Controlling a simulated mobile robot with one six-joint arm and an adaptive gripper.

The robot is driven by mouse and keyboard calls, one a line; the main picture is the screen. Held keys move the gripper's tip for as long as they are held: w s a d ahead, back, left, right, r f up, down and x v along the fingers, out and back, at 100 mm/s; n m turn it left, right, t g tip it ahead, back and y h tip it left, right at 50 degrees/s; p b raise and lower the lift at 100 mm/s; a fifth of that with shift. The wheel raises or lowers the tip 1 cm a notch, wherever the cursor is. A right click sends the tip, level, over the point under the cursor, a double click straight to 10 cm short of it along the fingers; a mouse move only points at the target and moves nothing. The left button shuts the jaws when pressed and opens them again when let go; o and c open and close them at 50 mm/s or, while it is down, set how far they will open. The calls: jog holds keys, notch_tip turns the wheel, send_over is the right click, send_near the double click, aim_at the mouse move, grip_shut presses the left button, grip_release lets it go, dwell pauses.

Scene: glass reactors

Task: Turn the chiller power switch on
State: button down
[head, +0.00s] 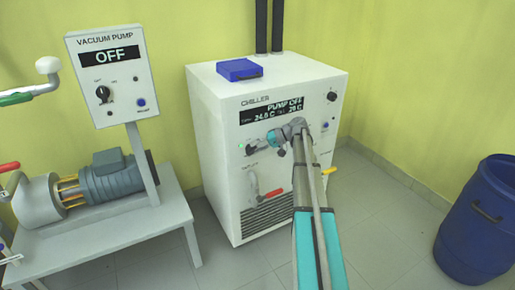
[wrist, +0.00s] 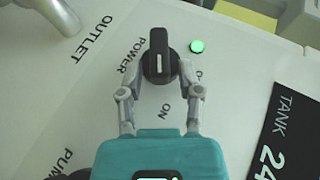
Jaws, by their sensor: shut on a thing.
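The white chiller (head: 225,165) stands in the middle of the head view. Its display (head: 270,110) is lit and reads PUMP OFF with temperatures. The black power switch (wrist: 159,50) is a round knob with a raised bar, beside the label POWER. The bar runs up and down in the wrist view, with a pale mark on it; ON is printed below. A lamp (wrist: 196,46) beside the knob glows green. My gripper (wrist: 163,75) has its fingers shut on the knob from both sides.
A blue box (head: 239,70) lies on the chiller. The vacuum pump panel (head: 108,80), reading OFF, and its bench (head: 120,225) stand left. A blue drum (head: 478,225) stands right. A red-handled valve (head: 272,194) is low on the chiller front. Another black knob (head: 332,96) is upper right.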

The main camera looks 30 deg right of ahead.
jog(key=c, duration=0.6)
grip_release()
jog(key=shift+a+f, duration=0.1)
jog(key=shift+a+r+h+p, duration=0.1)
jog(key=shift+r+h+p, duration=0.2)
jog(key=shift+p, duration=0.4)
